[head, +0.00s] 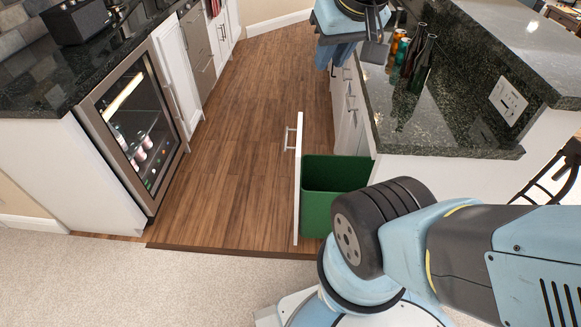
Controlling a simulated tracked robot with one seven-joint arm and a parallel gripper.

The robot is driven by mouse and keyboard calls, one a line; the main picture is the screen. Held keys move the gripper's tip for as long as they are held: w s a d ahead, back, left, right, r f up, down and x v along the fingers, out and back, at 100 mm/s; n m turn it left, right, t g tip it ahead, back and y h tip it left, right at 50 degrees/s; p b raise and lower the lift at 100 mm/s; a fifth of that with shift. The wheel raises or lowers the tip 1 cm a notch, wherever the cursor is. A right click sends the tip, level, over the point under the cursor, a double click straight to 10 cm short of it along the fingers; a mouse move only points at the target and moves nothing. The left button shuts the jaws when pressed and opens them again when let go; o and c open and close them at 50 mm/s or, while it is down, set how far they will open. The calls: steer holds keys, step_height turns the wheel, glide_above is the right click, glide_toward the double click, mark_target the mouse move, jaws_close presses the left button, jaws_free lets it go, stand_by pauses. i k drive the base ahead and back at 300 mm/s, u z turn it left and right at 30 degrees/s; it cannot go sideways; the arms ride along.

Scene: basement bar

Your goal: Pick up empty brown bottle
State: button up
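A small group of bottles stands upright on the dark granite counter (441,109) at the upper right. Nearest in the group is a tall dark bottle (422,66), which looks dark green or brown. Another dark bottle stands just behind it. Orange-brown bottles (401,50) stand to their left. I cannot tell which bottle is empty. The end of my arm, with my gripper (376,50), is at the top of the head view, just left of the bottles and apart from the nearest dark one.
A pulled-out drawer front (298,180) with a green bin (334,177) juts into the aisle below the counter. A raised bar ledge (540,45) borders the counter on the right. A glass-door fridge (138,125) stands left. The wooden floor (240,130) between is clear.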

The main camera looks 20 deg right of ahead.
mark_target(415, 47)
steer(key=u, duration=1)
steer(key=i, duration=0.1)
steer(key=z, duration=2.95)
steer(key=k, duration=1.15)
steer(key=u, duration=1.15)
steer(key=i, duration=1)
steer(key=u, duration=0.05)
